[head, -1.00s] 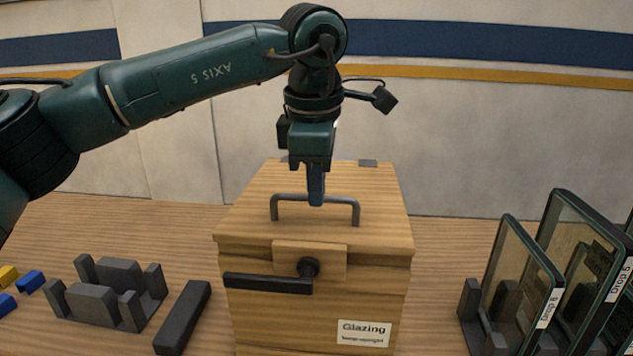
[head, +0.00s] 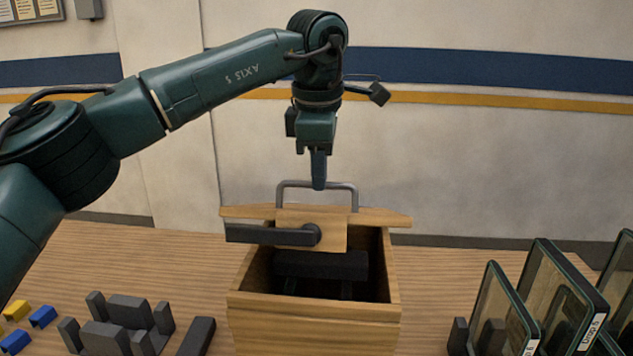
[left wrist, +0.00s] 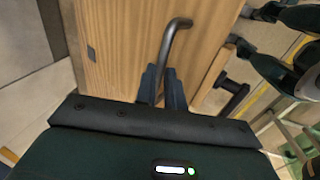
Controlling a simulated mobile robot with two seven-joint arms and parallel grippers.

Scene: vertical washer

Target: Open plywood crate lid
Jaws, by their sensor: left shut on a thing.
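The plywood crate (head: 312,317) stands on the table in the middle of the head view. Its wooden lid (head: 385,219) is raised at the front and seen nearly edge-on, so the dark inside shows beneath it. My left gripper (head: 318,184) is shut on the grey bar handle (head: 345,186) on the lid. In the left wrist view its fingers (left wrist: 165,85) close around the handle (left wrist: 173,45). A black lever latch (head: 268,234) on a wooden plate hangs at the lid's front edge. My right gripper is not in view.
A dark slotted thing (head: 320,266) sits inside the crate. Framed glass panes (head: 560,305) stand in a rack at right. At left are a dark grey rack (head: 130,312), a dark bar (head: 197,337) and blue and yellow blocks (head: 43,316). A wall stands behind.

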